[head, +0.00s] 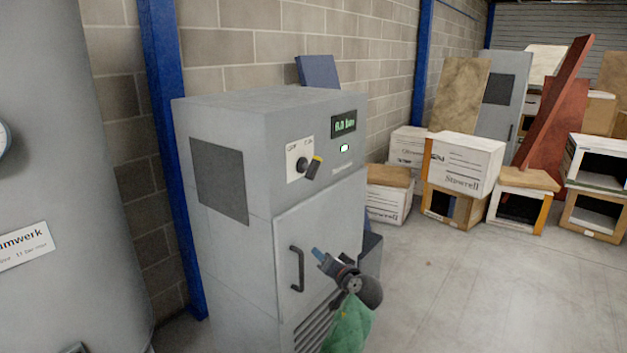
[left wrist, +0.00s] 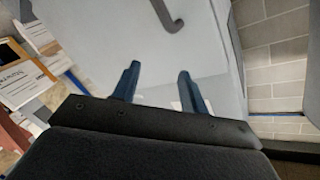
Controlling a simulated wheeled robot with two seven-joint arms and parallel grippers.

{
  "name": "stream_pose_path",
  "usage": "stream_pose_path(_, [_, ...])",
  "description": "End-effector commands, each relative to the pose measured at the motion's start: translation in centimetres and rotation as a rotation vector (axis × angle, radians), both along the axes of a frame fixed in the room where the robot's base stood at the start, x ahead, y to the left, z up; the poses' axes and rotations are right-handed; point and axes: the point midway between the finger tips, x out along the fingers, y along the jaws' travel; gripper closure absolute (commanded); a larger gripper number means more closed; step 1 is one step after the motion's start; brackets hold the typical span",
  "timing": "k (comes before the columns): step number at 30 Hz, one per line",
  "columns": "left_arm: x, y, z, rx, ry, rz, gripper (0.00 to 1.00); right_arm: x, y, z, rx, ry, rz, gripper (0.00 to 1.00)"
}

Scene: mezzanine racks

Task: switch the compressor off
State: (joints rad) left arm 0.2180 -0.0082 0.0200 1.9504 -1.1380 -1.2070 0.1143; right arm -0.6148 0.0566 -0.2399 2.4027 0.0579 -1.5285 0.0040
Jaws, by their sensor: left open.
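The compressor is a tall grey cabinet (head: 240,240) in the middle of the head view. Its rotary switch (head: 312,167) sits on a white plate lettered at its upper left and right. The knob is dark with a yellow tip pointing up and to the right, toward the right-hand lettering. A display (head: 343,124) with green text is lit above a small white lamp (head: 344,148). My left gripper (head: 318,254) is open and empty, below the switch, in front of the door near its handle (head: 297,269). In the left wrist view its blue fingers (left wrist: 158,72) stand apart. My right gripper is out of view.
A large grey tank (head: 75,150) stands at the left. A blue post (head: 170,150) and block wall are behind the cabinet. Cardboard boxes (head: 462,165) and red planks (head: 552,110) are stacked at the right. The floor (head: 470,290) at front right is clear.

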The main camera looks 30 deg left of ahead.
Motion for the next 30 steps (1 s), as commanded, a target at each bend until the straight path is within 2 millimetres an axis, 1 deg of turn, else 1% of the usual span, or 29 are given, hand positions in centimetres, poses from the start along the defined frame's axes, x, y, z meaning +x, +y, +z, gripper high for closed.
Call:
stream_pose_path(1, [1.4,0.7,2.2,0.043,-0.03,0.022,0.56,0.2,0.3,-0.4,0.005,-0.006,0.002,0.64])
stream_pose_path(2, [2.1,1.1,3.5,0.071,-0.045,0.035,0.56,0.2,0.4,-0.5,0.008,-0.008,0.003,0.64])
stream_pose_path(3, [3.0,1.5,5.3,0.107,-0.066,0.053,0.56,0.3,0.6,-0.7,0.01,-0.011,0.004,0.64])
stream_pose_path(5, [4.2,2.2,7.8,0.16,-0.093,0.078,0.56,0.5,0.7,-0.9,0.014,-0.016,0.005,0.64])
stream_pose_path(6, [4.9,2.5,9.5,0.195,-0.108,0.094,0.56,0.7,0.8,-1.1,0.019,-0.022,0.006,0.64])
stream_pose_path(9, [6.4,3.2,13.3,0.271,-0.14,0.129,0.56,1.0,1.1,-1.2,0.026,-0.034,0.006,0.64])
stream_pose_path(12, [7.4,3.7,16.3,0.33,-0.162,0.157,0.56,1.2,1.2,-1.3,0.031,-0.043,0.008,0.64])
stream_pose_path(15, [8.0,3.9,18.3,0.367,-0.175,0.175,0.56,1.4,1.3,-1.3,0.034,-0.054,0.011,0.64])
stream_pose_path(18, [8.3,4.1,19.3,0.388,-0.18,0.184,0.56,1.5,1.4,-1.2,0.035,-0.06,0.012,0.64])
stream_pose_path(22, [8.6,4.8,20.1,0.396,-0.183,0.188,0.56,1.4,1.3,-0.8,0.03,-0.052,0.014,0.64])
stream_pose_path(26, [9.2,6.4,20.6,0.395,-0.181,0.189,0.56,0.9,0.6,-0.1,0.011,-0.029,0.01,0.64])
stream_pose_path(30, [9.8,8.2,21.3,0.396,-0.181,0.187,0.56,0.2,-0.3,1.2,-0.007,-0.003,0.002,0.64])
